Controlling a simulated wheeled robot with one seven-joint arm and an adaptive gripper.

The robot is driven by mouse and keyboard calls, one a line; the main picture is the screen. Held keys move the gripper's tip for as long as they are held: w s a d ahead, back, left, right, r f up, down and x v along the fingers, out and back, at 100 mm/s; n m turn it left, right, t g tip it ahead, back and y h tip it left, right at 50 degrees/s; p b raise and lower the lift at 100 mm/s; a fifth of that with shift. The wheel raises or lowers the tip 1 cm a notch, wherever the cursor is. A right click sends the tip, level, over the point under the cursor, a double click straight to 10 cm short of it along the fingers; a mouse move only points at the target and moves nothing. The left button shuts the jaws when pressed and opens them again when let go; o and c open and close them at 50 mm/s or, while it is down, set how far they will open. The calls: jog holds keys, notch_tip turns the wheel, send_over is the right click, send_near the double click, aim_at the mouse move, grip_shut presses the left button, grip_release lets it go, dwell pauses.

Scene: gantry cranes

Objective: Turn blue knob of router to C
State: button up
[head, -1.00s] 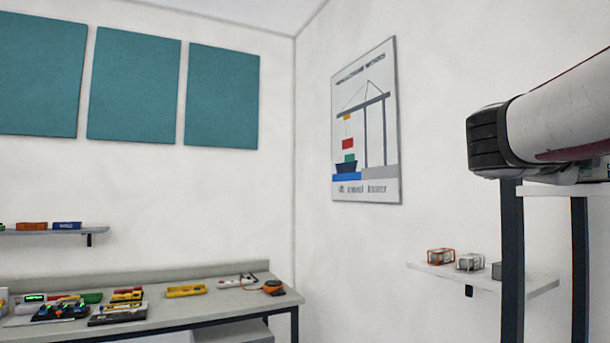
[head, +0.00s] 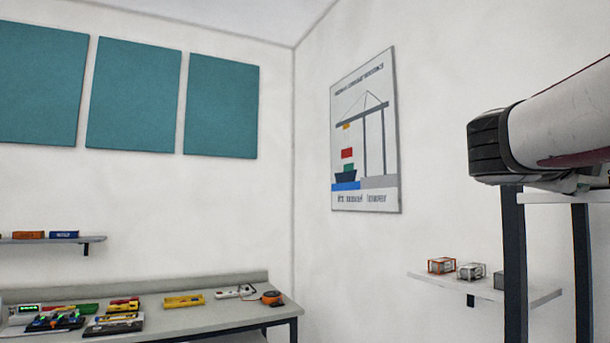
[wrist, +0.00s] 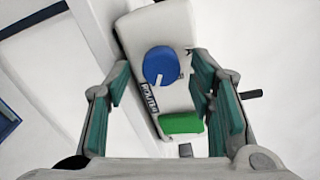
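In the wrist view, the router (wrist: 138,42) is a pale box with dark "ROUTER" lettering along its left edge. A green block (wrist: 181,124) sits on the router below the knob. My gripper (wrist: 160,88) is open, with one teal-padded finger on each side of the router and knob. I cannot see the fingers touching the knob. No letter C is readable. The head view shows neither the router nor the gripper for certain.
A workbench (head: 220,310) at lower left holds a yellow tool (head: 184,300), a white power strip (head: 234,291) and an orange tape measure (head: 271,297). A wall shelf (head: 530,301) at right holds small framed blocks (head: 441,265). Dark posts (head: 512,265) stand before it.

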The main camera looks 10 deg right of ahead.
jog(key=shift+a, duration=0.1)
jog(key=v, duration=1.2)
jog(key=w+a+r+n+t+y, duration=0.1)
jog(key=w+a+n+t+y, duration=0.7)
jog(key=n+t, duration=0.55)
jog(key=w+a+f+n+g+y, duration=0.2)
jog(key=a+f+n+y, duration=0.7)
jog(key=n, duration=0.4)
jog(key=s+a+f+n+g+y, duration=0.1)
jog(key=s+a+f+n+g, duration=0.15)
jog(key=f, duration=0.55)
jog(key=s+a+f+n+g+y, duration=0.1)
jog(key=s+f+n+g, duration=0.25)
jog(key=f, duration=0.55)
jog(key=s+d+f+n+g+h, duration=0.1)
jog(key=s+d+f+g, duration=0.1)
jog(key=s+f, duration=0.3)
jog(key=s+d+f+n+g+h, duration=0.1)
jog(key=s+d+f+n+g, duration=0.1)
jog(key=s+f+g, duration=0.2)
jog(key=s+f, duration=0.2)
jog(key=s, duration=0.1)
jog(key=shift+s+f, duration=0.15)
jog(key=shift+s, duration=0.15)
